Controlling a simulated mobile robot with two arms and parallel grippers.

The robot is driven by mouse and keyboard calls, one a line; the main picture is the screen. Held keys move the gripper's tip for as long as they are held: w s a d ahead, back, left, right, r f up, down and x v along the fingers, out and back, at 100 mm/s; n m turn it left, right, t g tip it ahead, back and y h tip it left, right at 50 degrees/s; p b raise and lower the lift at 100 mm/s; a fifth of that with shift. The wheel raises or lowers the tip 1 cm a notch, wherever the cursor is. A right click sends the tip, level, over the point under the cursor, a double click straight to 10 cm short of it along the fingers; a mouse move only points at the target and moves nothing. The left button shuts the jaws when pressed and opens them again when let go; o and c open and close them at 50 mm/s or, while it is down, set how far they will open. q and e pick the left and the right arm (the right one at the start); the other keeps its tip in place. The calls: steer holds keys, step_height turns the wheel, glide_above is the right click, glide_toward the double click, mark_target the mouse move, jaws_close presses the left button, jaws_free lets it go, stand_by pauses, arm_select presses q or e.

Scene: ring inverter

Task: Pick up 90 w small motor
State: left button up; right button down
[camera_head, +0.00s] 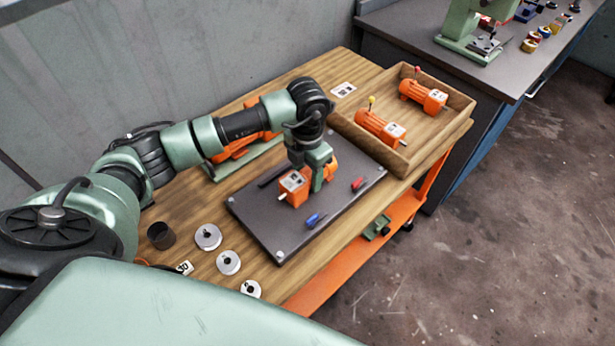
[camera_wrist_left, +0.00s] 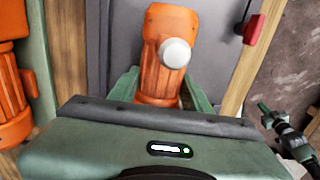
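An orange motor with a pale label (camera_head: 293,184) is at the dark work mat (camera_head: 262,232). My left gripper (camera_head: 318,172) is lowered onto it from above, one green finger in front of its body. In the left wrist view the orange motor (camera_wrist_left: 162,50), with a round silver end, lies between the two fingers (camera_wrist_left: 160,92). The fingers are close to its sides; whether they press on it I cannot tell. Two more orange motors, one with a yellow knob (camera_head: 377,126) and one with a red knob (camera_head: 424,96), lie in a wooden tray. Power labels are not readable.
The wooden tray (camera_head: 454,131) stands at the table's right end. A blue piece (camera_head: 315,220) and a red piece (camera_head: 358,183) lie on the mat. Several silver discs (camera_head: 228,262) and a dark cup (camera_head: 160,236) are near the front. Another orange unit (camera_head: 238,146) lies behind.

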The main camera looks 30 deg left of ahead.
arm_select(q)
jaws_close()
steer(key=shift+w+r, duration=0.15)
steer(key=shift+r, duration=0.1)
